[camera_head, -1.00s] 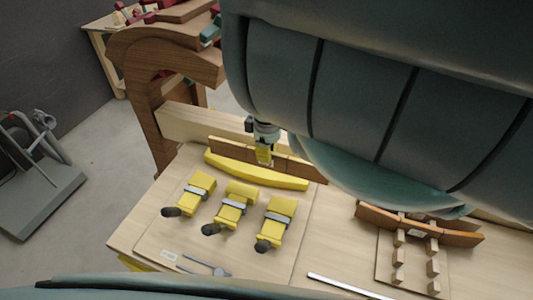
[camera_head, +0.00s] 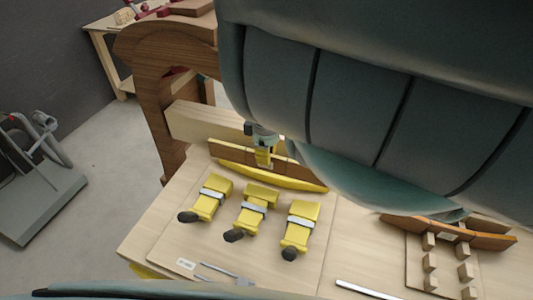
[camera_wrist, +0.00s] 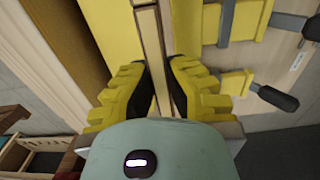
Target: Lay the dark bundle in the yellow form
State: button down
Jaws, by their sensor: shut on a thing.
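The brown bundle of thin wooden strips (camera_head: 229,154) is held level along the back of the curved yellow form (camera_head: 290,182) in the head view. My gripper (camera_head: 264,158) is shut on it near its middle. In the wrist view, my gripper's dark pads (camera_wrist: 160,92) pinch the bundle (camera_wrist: 150,45), which runs away between yellow faces. Whether it touches the form's bed I cannot tell. Several yellow clamps with dark handles, such as the middle clamp (camera_head: 252,208), lie in front of the form. My arm hides the bundle's right end.
The form stands on a pale board (camera_head: 165,235) with small tools (camera_head: 222,274) at its front. A second brown curved piece (camera_head: 490,239) rests by wooden pegs at the right. A brown wooden frame (camera_head: 150,90) and pale beam (camera_head: 205,124) stand behind left.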

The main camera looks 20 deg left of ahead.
aim_at(266, 169)
jog(key=shift+f+b, duration=3.5)
jog(key=shift+f, duration=0.7)
jog(key=shift+f, duration=0.3)
jog(key=c, duration=1.1)
grip_release()
jog(key=shift+o, duration=0.2)
jog(key=shift+w+r, duration=0.15)
jog(key=shift+r, duration=3.65)
